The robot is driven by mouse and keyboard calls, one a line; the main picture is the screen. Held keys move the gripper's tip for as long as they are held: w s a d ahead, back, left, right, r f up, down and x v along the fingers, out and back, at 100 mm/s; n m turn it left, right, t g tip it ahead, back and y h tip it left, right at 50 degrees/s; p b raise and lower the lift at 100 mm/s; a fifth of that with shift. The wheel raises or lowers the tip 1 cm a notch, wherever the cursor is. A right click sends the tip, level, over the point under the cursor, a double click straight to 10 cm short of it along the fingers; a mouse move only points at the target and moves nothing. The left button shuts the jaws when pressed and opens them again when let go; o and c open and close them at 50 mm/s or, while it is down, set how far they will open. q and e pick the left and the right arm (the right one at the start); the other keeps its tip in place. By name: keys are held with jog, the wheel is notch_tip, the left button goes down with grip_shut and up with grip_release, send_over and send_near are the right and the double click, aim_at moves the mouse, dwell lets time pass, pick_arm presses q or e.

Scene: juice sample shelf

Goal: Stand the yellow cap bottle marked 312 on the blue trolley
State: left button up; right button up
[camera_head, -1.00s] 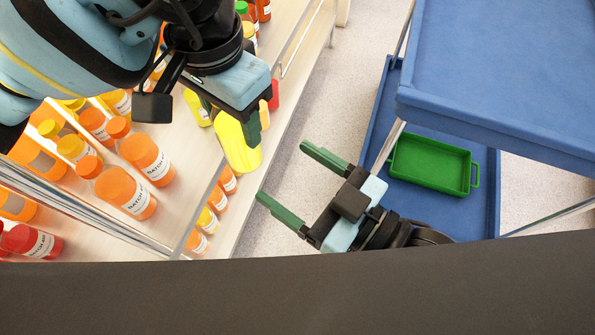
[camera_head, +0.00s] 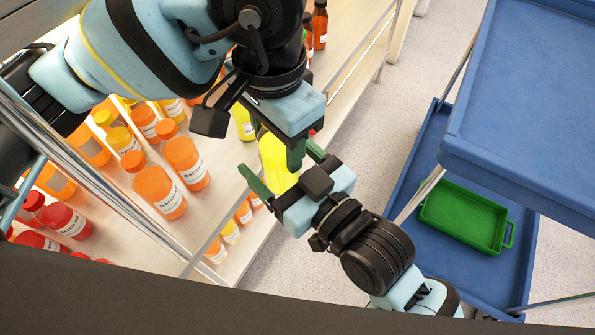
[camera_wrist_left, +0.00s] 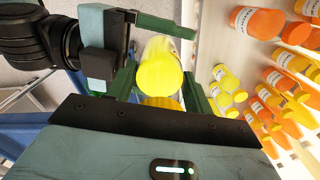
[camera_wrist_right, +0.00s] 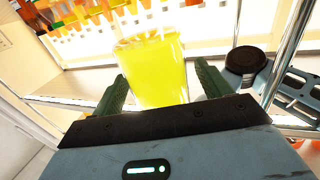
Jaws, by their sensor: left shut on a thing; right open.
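My left gripper (camera_head: 292,152) is shut on a yellow bottle (camera_head: 274,162), held in front of the shelf. In the right wrist view the yellow bottle (camera_wrist_right: 152,72) stands between the two spread fingers; contact cannot be told. The blue trolley (camera_head: 540,85) is at the right, its upper deck bare where it shows.
A green tray (camera_head: 465,217) sits on the trolley's lower blue deck. The pale shelf (camera_head: 215,155) at the left holds several orange, yellow-capped and red bottles behind a metal rail (camera_head: 110,190). Open floor (camera_head: 385,110) lies between shelf and trolley.

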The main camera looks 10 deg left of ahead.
jog(key=shift+w+a, duration=0.4)
jog(key=shift+a, duration=0.05)
jog(key=shift+c, duration=0.5)
jog(key=c, duration=0.9)
pick_arm(q)
jog(key=o, duration=1.2)
pick_arm(e)
jog(key=shift+c, duration=1.2)
pick_arm(q)
jog(key=shift+o, duration=0.2)
jog(key=shift+s+d, duration=0.15)
